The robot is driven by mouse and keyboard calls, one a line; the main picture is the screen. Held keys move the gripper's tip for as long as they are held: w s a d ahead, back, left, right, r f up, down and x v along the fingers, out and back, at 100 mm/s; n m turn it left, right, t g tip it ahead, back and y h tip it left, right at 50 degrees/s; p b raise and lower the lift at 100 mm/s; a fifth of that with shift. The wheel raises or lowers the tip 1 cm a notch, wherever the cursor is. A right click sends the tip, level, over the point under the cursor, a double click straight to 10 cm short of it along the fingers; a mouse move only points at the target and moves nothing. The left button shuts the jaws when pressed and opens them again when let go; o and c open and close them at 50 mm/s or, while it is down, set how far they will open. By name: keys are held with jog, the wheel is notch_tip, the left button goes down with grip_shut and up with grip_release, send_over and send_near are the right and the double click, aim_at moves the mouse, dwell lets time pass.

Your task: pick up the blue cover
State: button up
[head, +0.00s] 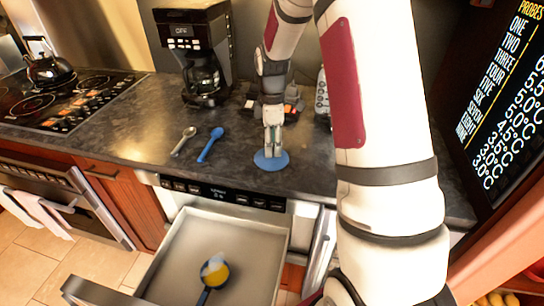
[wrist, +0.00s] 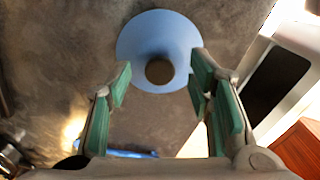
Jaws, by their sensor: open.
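The blue cover (head: 271,160) is a round blue disc lying on the dark countertop, below my gripper in the head view. In the wrist view the blue cover (wrist: 158,30) shows a raised middle with a dark round top, ahead of and partly between the fingertips. My gripper (head: 272,146) points down just above it, and in the wrist view my gripper (wrist: 160,85) is open with green pads on both sides of the gap. Nothing is held. I cannot tell whether a finger touches the cover.
A blue spoon (head: 210,144) and a pale spoon (head: 184,140) lie left of the cover. A coffee maker (head: 196,60) stands behind. Below the counter, the open microwave drawer (head: 180,262) holds a blue ladle with yellow contents (head: 214,272). A stove (head: 60,100) is at left.

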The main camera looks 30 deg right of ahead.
jog(key=shift+f, duration=1.1)
jog(key=c, duration=1)
jog(key=shift+c, duration=0.2)
jog(key=shift+r, duration=0.15)
